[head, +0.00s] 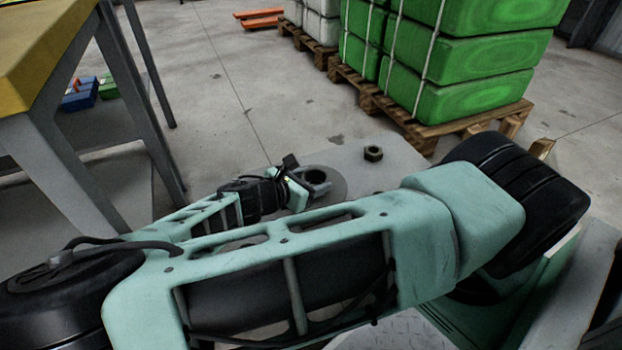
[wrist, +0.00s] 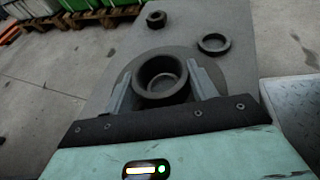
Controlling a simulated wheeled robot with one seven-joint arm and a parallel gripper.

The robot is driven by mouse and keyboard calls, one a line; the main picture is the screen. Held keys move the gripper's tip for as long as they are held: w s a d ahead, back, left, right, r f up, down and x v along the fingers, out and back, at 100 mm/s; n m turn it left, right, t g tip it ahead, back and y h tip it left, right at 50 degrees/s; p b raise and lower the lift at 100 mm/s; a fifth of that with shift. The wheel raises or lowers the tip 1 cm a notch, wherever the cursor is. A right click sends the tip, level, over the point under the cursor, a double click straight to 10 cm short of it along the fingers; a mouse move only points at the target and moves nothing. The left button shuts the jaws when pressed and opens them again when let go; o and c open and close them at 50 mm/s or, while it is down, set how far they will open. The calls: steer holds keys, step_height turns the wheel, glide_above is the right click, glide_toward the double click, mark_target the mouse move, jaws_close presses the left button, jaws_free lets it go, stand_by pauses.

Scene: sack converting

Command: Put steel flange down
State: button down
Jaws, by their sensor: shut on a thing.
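The steel flange is a dark raised hub on a wide, flat grey disc (head: 325,178). In the wrist view its hub (wrist: 160,92) sits between the two fingers of my gripper (wrist: 162,82), one on each side. My gripper (head: 297,183) is shut on the hub, and the disc spreads out below the fingers. The flange looks level, over or on a flat grey surface (head: 385,178). I cannot tell whether its underside touches that surface. My arm hides part of the surface in the head view.
A dark hex nut (head: 373,153) stands on the grey surface, beyond the flange. A dark ring (wrist: 213,43) lies to the flange's right in the wrist view. Green sacks (head: 455,60) on a pallet stand behind. A yellow-topped table (head: 40,45) is at left.

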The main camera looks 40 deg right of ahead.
steer(key=shift+f, duration=0.55)
steer(key=shift+c, duration=2.3)
jaws_free()
